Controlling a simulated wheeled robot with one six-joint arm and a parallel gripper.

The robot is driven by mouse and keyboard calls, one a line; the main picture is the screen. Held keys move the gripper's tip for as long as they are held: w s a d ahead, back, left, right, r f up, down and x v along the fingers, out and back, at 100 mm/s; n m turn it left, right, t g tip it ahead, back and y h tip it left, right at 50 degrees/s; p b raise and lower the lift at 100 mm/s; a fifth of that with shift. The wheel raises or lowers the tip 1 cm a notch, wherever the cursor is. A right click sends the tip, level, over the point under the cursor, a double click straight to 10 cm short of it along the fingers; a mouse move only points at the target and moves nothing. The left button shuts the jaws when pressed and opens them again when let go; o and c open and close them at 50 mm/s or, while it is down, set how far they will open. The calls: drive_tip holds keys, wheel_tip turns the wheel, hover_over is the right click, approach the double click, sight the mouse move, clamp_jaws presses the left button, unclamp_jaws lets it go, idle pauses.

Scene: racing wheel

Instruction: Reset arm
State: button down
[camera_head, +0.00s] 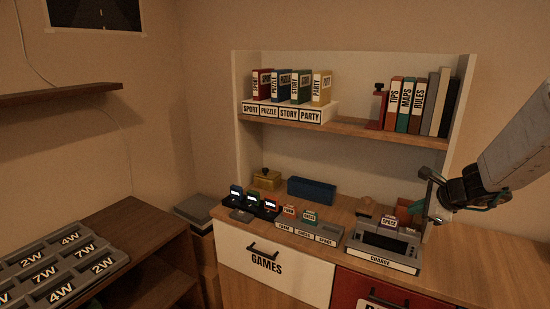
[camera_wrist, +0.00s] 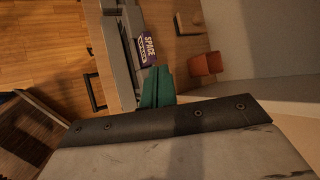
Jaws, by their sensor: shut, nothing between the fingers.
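My gripper (camera_wrist: 155,86) shows in the wrist view as green fingers, closed together with nothing between them. In the head view my arm (camera_head: 516,160) reaches in from the right edge, and its end hangs above the right part of the counter, beside the grey CHARGE dock (camera_head: 382,246). A SPACE cartridge (camera_head: 389,222) stands upright in the dock. In the wrist view the purple SPACE cartridge (camera_wrist: 150,48) is just beyond the fingertips, and no contact can be made out.
The upper shelf (camera_head: 350,128) holds several game boxes and books. Small cartridges, a labelled tray (camera_head: 306,233) and a blue box (camera_head: 311,190) are on the counter. A GAMES drawer (camera_head: 270,266) is below.

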drive_tip(key=s+a+r+n+g+y, duration=0.3)
drive_tip(key=s+a+n+g, duration=0.2)
drive_tip(key=s+a+n, duration=0.7)
drive_tip(key=s+a+r+n+g+h, duration=0.1)
drive_tip(key=s+n, duration=0.4)
drive_tip(key=s, duration=0.5)
drive_tip(key=s+a+r+n+g+h, duration=0.1)
drive_tip(key=s+a+r+n+h, duration=0.3)
drive_tip(key=s, duration=0.7)
drive_tip(key=shift+a+r+n, duration=0.25)
drive_tip(key=shift+r+n, duration=0.3)
drive_tip(key=shift+n, duration=0.65)
